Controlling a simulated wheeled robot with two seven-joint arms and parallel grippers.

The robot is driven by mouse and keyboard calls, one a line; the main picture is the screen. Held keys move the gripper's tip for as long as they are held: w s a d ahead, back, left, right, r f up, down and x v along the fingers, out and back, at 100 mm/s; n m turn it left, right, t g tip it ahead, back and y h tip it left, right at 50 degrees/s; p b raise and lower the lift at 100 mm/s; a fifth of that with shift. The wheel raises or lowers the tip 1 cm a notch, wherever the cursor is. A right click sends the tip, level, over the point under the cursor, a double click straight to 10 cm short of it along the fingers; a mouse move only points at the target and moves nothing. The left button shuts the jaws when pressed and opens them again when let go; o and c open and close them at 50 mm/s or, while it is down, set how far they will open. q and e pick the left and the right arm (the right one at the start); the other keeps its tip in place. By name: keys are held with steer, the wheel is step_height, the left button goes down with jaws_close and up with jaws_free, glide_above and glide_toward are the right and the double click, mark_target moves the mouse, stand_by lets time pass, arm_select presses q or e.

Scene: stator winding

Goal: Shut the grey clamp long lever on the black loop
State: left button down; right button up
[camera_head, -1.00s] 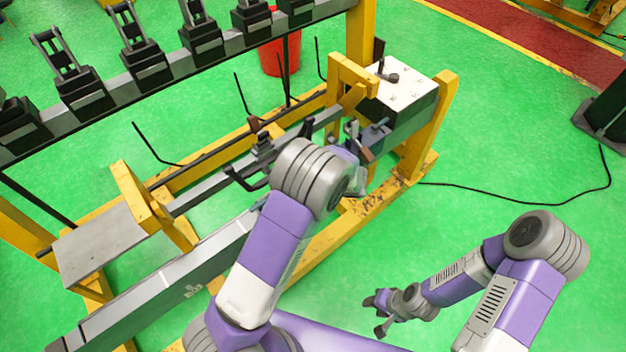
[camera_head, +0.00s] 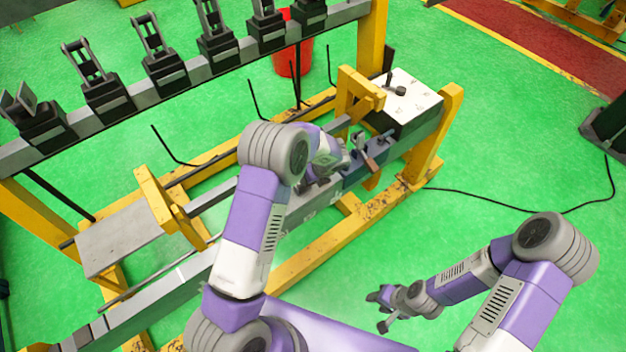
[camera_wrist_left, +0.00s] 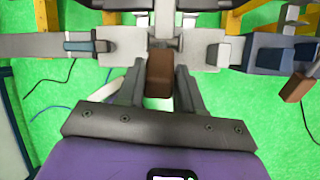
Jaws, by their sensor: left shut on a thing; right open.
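My left gripper (camera_wrist_left: 160,68) has its fingers on both sides of a brown lever handle (camera_wrist_left: 158,80), apparently that of the grey clamp (camera_wrist_left: 190,48), and is shut on it. In the head view my left forearm largely covers this clamp, and the fingertips are hard to make out. I cannot pick out the black loop with certainty; dark parts show at the top edge of the wrist view. My right gripper (camera_head: 380,309) is open and empty, over the green floor at the lower middle.
A second clamp with a brown handle (camera_head: 371,164) stands to the right on the same beam. A white-topped box (camera_head: 408,92) is at the beam's right end. Several black bent rods (camera_head: 170,150) stick up behind. A yellow frame (camera_head: 430,145) surrounds the work; a red bucket (camera_head: 291,55) stands behind.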

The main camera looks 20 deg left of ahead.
arm_select(q)
steer(key=shift+w+a+r, duration=0.25)
steer(key=shift+a+r, duration=0.05)
steer(key=shift+a, duration=0.3)
steer(key=c, duration=1.1)
jaws_free()
steer(key=o, duration=0.3)
steer(key=shift+w+a+f, duration=0.1)
steer(key=shift+a+f, duration=0.05)
steer(key=shift+f, duration=0.05)
steer(key=shift+o, duration=0.2)
steer(key=shift+d+r, duration=0.1)
steer(key=shift+d, duration=0.3)
steer(key=shift+d+r, duration=0.1)
steer(key=shift+r, duration=0.15)
steer(key=v, duration=0.6)
steer(key=shift+r, duration=0.35)
